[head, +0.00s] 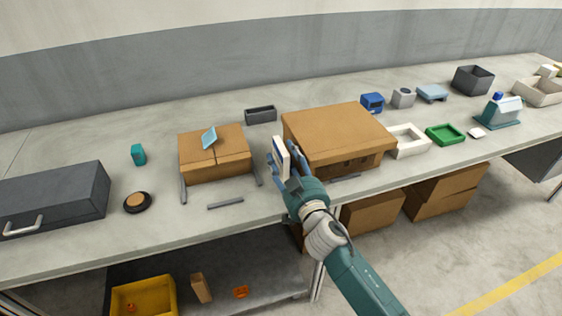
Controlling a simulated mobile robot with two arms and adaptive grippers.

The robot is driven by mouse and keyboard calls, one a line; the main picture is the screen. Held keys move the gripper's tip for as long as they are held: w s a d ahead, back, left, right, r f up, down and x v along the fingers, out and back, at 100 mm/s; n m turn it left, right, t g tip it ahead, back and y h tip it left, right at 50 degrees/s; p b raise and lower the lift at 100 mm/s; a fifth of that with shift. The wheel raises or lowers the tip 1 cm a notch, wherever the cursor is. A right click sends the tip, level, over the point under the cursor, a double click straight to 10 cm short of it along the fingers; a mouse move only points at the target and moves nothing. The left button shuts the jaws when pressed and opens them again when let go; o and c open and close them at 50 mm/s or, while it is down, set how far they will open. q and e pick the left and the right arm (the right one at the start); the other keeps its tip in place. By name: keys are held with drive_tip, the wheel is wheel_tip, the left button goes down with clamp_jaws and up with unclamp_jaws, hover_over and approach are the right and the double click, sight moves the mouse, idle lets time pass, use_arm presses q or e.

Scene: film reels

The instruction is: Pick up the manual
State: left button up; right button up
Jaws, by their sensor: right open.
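My right gripper (284,165) is over the table, left of the large cardboard box, with its blue fingers apart. A white, flat, upright piece with a dark edge (281,157) shows between the fingers. I cannot tell whether it touches them. A light blue, thin, booklet-like piece (209,137) lies tilted on top of the smaller cardboard box (230,165), left of the gripper and apart from it. Which of these two is the manual is not clear from this view. My left gripper is not in view.
The large cardboard box (340,130) stands close to the right of my gripper. A dark tray (260,114) lies behind. Grey strips (225,204) lie around the smaller box. A dark case (60,195) is far left. White (410,148) and green (445,135) trays are right.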

drive_tip(key=shift+w+a, duration=0.2)
drive_tip(key=shift+w, duration=0.45)
drive_tip(key=shift+w+a+f, duration=0.1)
drive_tip(key=shift+w, duration=0.3)
drive_tip(key=shift+s, duration=0.1)
clamp_jaws()
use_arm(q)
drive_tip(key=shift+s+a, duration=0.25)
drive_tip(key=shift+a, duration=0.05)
